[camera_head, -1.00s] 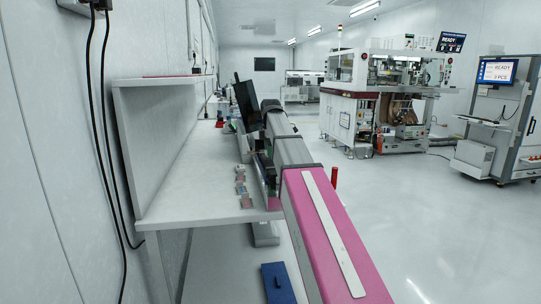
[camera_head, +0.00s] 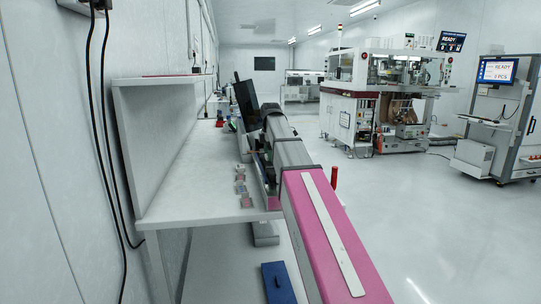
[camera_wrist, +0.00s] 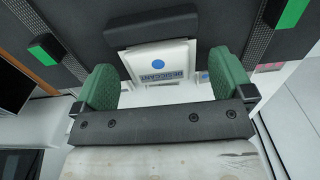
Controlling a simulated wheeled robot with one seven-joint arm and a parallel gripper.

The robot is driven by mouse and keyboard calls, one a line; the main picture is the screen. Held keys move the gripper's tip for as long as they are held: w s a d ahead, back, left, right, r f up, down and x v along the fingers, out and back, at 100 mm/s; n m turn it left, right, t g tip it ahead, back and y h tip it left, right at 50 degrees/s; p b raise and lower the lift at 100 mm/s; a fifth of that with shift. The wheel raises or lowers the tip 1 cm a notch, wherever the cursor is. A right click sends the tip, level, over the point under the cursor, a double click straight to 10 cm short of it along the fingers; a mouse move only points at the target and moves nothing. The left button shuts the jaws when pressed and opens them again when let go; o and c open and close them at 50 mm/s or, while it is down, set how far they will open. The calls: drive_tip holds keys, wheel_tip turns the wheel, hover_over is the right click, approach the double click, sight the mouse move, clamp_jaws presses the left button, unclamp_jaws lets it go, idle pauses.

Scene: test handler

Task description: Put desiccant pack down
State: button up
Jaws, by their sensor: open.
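In the wrist view, a white desiccant pack (camera_wrist: 160,62) with a blue dot and blue lettering lies between my fingertips, towards their far end. My gripper (camera_wrist: 165,82) is open, with a green pad on each side and visible room between each pad and the pack. A dark block (camera_wrist: 146,26) stands just beyond the pack and meets its upper edge in the picture. A second white item with a blue dot (camera_wrist: 203,77) shows partly beside the right pad. In the head view my arm hides the gripper and this pack.
A dark panel (camera_wrist: 90,22) with green blocks (camera_wrist: 46,48) and dotted strips spans the top of the wrist view. In the head view, several small packs (camera_head: 241,189) lie along the edge of the white bench (camera_head: 185,205).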

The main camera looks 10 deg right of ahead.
wheel_tip(320, 180, up, 12)
idle(0.4)
drive_tip(key=shift+f, duration=0.1)
